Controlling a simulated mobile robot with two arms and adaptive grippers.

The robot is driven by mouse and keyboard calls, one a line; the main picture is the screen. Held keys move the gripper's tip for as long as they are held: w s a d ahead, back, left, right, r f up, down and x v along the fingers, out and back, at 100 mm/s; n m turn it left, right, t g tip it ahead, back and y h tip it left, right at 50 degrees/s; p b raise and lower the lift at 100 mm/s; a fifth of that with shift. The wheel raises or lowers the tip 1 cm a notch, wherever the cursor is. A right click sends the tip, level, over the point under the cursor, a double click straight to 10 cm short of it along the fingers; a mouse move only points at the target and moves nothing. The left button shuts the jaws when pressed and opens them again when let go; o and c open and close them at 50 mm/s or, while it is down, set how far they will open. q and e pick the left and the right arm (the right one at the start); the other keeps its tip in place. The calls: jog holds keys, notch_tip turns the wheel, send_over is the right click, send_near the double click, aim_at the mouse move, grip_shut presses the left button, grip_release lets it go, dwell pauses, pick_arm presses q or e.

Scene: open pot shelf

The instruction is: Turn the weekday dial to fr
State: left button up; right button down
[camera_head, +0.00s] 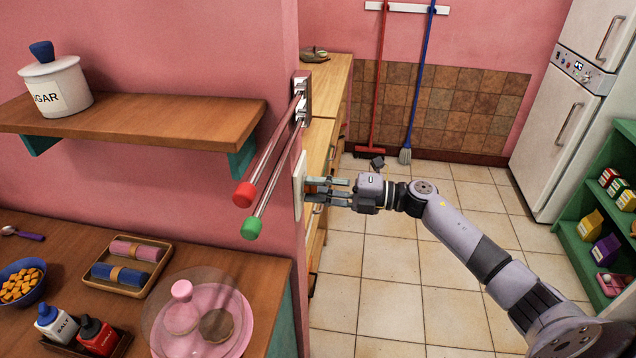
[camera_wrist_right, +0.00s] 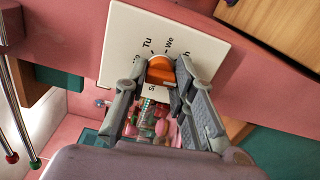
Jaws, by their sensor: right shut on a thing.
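The weekday dial is a white plate (camera_wrist_right: 118,42) on the pink wall, with an orange knob (camera_wrist_right: 161,70) near its middle. "Tu" and "We" can be read on it; other letters are partly covered, and I cannot make out "fr". Which day the knob points at is unclear. In the head view the plate (camera_head: 299,186) shows almost edge-on at the wall's end. My right gripper (camera_head: 310,190) reaches it from the right; in the wrist view its fingers (camera_wrist_right: 160,78) are shut on the orange knob, one on each side. My left gripper is out of view.
Two rails with a red end (camera_head: 244,194) and a green end (camera_head: 252,229) jut out above and left of my right gripper. A wooden counter (camera_head: 330,95) runs behind the wall. Tiled floor (camera_head: 390,290) lies free below my right arm.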

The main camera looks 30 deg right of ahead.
jog(key=shift+m, duration=0.6)
jog(key=c, duration=1.3)
grip_release()
jog(key=shift+c, duration=0.2)
jog(key=shift+d, duration=0.1)
jog(key=v, duration=1.2)
